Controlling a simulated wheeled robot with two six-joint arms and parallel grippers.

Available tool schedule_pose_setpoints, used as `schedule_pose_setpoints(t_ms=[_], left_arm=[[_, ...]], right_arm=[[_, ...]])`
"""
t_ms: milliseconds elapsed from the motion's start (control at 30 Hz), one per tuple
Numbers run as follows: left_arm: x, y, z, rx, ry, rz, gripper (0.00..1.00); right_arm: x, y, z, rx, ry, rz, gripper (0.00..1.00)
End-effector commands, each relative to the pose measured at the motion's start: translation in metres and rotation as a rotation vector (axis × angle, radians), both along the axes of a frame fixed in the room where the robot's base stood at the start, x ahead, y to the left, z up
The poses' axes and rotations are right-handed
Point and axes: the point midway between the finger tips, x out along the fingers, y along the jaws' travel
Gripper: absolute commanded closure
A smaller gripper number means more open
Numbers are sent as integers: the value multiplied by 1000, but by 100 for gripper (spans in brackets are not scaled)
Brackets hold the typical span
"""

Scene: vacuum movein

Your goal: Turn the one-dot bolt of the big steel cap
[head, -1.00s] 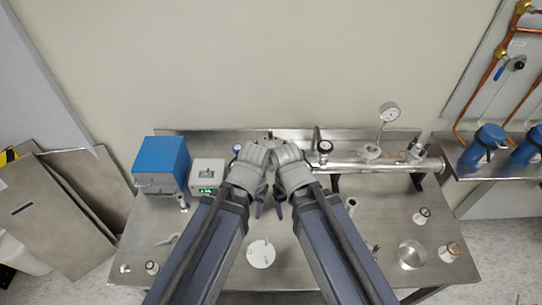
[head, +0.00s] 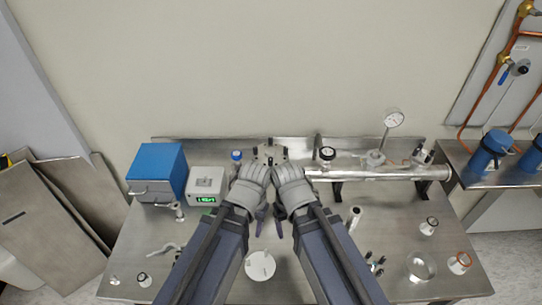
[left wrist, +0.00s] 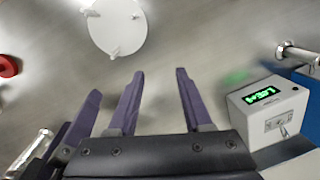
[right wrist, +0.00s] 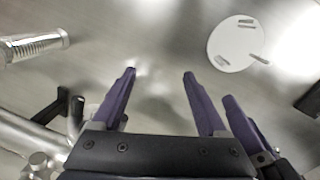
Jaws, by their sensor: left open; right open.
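A round steel piece with dark bolts or lugs (head: 270,153), apparently the big steel cap, stands at the back of the bench. It shows just behind my two wrists in the head view. Its lower part is hidden by them, and no dot marks can be read. My left gripper (head: 259,217) is open and empty, pointing down at the bench; its purple fingers show in the left wrist view (left wrist: 158,90). My right gripper (head: 279,217) is close beside it, also open and empty, as in the right wrist view (right wrist: 158,90). Neither touches the steel piece visibly.
A white disc with pegs (head: 260,266) lies on the bench in front. A green-display box (head: 206,184) and blue box (head: 157,172) stand left. Small parts and a dish (head: 421,266) lie right.

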Motion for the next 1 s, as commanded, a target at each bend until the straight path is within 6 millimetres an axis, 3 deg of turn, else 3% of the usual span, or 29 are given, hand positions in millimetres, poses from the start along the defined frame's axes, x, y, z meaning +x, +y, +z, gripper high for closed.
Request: schedule_pose_setpoints(t_ms=[467,567,667,1000], left_arm=[[0,0,0,0,0,0,52],[2,2,9,-2,-2,8,52],[8,10,33,-13,-10,34,52],[42,61,145,-73,-62,206,52]], right_arm=[[0,0,0,0,0,0,24],[0,0,9,0,0,0,24],[0,0,33,0,0,-1,24],[0,0,146,1,1,-7,24]])
